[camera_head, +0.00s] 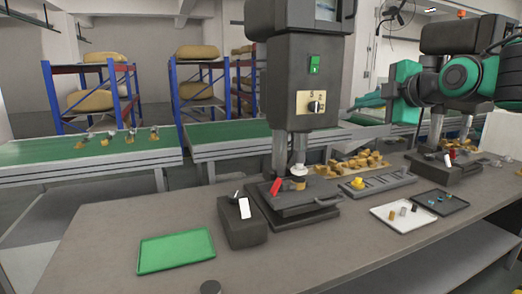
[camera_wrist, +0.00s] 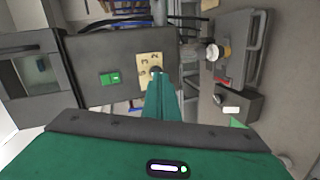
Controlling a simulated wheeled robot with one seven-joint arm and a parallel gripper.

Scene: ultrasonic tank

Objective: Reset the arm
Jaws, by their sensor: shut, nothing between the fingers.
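My gripper (camera_head: 357,104) is at the right of the grey machine (camera_head: 290,75) in the head view, with its green fingers pointing left towards it. In the wrist view the gripper (camera_wrist: 159,77) has its fingers together with nothing between them. Beyond the fingertips in that view is the machine's beige panel (camera_wrist: 150,66) with a dark rotary knob. A green switch (camera_wrist: 109,78) is beside it. In the head view the switch (camera_head: 315,65) is above the panel (camera_head: 310,102). My arm comes in from the right, above the table. Contact with the machine cannot be told.
The grey table (camera_head: 110,225) holds a green tray (camera_head: 176,250), a dark box (camera_head: 242,229) with a white switch, a white tray (camera_head: 388,222) and a black tray (camera_head: 447,207) with small parts. Green conveyors (camera_head: 50,148) and blue racks (camera_head: 173,85) stand behind. The table's front left is mostly clear.

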